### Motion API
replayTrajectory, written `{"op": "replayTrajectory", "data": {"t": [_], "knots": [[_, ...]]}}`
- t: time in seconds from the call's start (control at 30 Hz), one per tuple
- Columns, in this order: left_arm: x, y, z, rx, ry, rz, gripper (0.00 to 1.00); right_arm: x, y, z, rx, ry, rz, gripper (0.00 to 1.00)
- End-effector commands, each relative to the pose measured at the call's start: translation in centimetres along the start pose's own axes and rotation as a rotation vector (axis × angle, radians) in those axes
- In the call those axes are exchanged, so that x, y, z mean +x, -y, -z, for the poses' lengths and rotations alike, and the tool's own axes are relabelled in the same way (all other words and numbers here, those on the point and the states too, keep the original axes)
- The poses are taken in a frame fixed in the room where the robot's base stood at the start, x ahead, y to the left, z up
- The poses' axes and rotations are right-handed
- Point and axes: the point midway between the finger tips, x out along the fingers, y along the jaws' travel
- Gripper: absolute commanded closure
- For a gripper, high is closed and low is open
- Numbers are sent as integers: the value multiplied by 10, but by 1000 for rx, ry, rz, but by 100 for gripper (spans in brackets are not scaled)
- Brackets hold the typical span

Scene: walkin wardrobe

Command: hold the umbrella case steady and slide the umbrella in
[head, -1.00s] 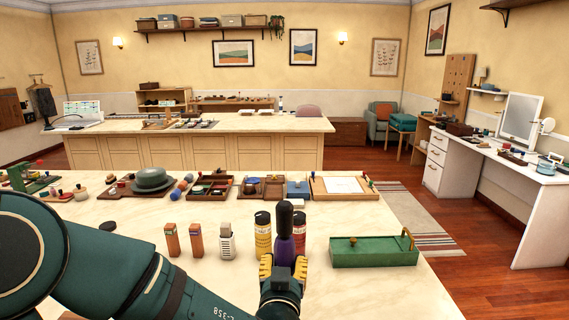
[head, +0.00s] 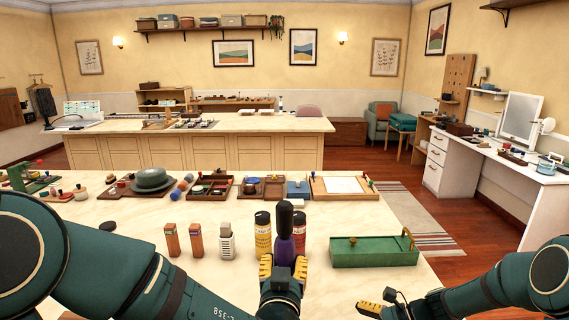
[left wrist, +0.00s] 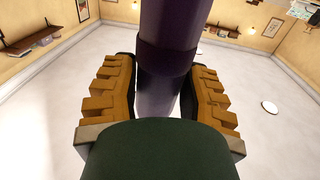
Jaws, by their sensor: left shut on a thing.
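A slim purple umbrella (head: 284,246) with a black handle (head: 285,216) stands upright in the head view. My left gripper (head: 283,269) is shut around its lower part. In the left wrist view the purple shaft (left wrist: 166,60) runs between the two ridged yellow finger pads, with a darker band around it. I cannot tell a separate case from the umbrella; the lower end is hidden by the gripper. My right gripper (head: 378,302) is low at the right, apart from the umbrella, and holds nothing that I can see. Its jaw opening is unclear.
A white-grey bottle (head: 226,243) and two brown blocks stand left. Organizers and a green hat (head: 152,180) line the table's back.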

Motion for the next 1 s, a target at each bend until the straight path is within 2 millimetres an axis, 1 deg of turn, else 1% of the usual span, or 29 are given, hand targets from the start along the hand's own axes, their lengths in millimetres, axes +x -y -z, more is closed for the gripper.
{"op": "replayTrajectory", "data": {"t": [0.03, 0.1, 0.2, 0.3, 0.47, 0.57, 1.0], "knots": [[0, 0, 1, 0, -2, 0, 98, 12, 2, -13, 9, 54, -26, 4], [0, 0, 1, 0, -2, 0, 98, 24, 2, -30, 22, 120, -59, 4], [0, 0, 1, 0, -2, 0, 98, 36, 3, -48, 35, 190, -95, 4], [0, 0, 1, 0, -2, 0, 98, 43, 3, -58, 47, 232, -117, 4], [0, 0, 1, 0, -2, 0, 98, 51, 2, -65, 49, 251, -129, 4], [0, 0, 1, 0, -2, 0, 98, 60, 0, -67, 49, 250, -130, 4], [0, 0, 1, 0, -2, 0, 98, 116, -7, -81, 48, 248, -129, 4]]}}
